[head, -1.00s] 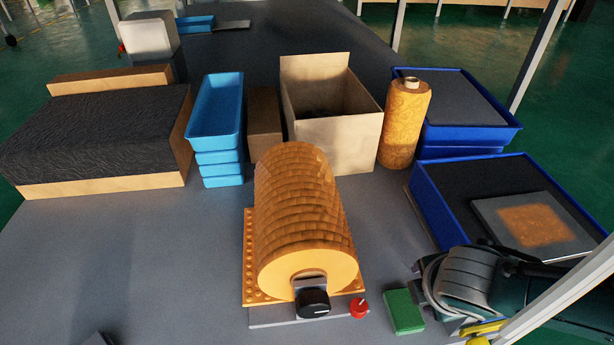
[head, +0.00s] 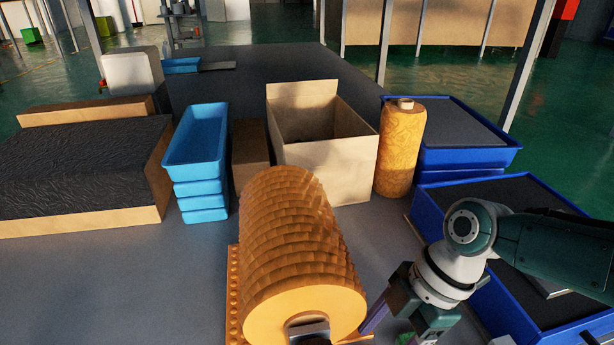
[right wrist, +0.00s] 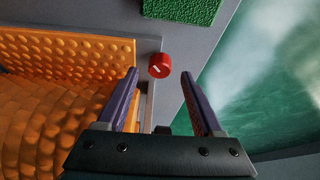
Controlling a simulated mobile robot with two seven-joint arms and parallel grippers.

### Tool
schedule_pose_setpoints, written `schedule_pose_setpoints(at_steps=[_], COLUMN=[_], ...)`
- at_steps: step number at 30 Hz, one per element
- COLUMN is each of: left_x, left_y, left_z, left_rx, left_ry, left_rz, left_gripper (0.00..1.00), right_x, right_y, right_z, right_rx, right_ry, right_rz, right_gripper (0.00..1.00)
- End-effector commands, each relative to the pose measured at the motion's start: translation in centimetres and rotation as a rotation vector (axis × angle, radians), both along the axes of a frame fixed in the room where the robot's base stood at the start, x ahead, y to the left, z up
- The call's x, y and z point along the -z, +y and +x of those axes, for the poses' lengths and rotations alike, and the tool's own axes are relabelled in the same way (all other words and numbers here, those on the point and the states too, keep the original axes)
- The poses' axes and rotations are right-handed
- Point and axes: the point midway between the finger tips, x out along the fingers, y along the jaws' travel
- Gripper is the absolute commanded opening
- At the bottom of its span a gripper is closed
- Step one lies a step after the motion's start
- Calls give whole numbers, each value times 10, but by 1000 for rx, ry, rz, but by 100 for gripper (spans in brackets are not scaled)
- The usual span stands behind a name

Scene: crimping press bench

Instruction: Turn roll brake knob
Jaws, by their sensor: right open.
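The big ridged orange roll (head: 295,250) stands at the front of the bench on an orange studded plate (right wrist: 75,55). A small red knob (right wrist: 159,66) with a white mark sits beside the plate in the right wrist view. My right gripper (right wrist: 160,74) is open and empty; its two purple fingers point toward the red knob, which shows between the fingertips. I cannot tell whether they are around it or short of it. A dark piece shows low between the fingers, mostly hidden. The head view cuts off the roll's lower front. My left gripper is not in view.
A green block (right wrist: 183,10) lies just beyond the red knob. Blue trays (head: 445,205) stand on the right, near my right arm. An open box (head: 330,155), an orange upright roll (head: 401,150) and stacked blue bins (head: 200,155) stand behind.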

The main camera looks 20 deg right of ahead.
Motion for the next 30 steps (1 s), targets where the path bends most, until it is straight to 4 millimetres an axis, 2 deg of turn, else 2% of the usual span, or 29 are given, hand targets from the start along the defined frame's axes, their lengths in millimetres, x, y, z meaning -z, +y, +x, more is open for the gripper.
schedule_pose_setpoints(at_steps=[1, 4, 14, 30], left_x=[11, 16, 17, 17], left_y=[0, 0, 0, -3], left_z=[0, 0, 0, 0], left_rx=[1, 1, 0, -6], left_ry=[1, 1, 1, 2], left_rz=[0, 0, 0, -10], left_gripper=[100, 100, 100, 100], right_x=[12, 19, 20, 20], right_y=[3, 6, 8, 8], right_z=[1, 2, 2, 2], right_rx=[0, 1, 1, 1], right_ry=[-1, -1, 0, 0], right_rz=[1, 0, -1, -1], right_gripper=[68, 68, 68, 10])
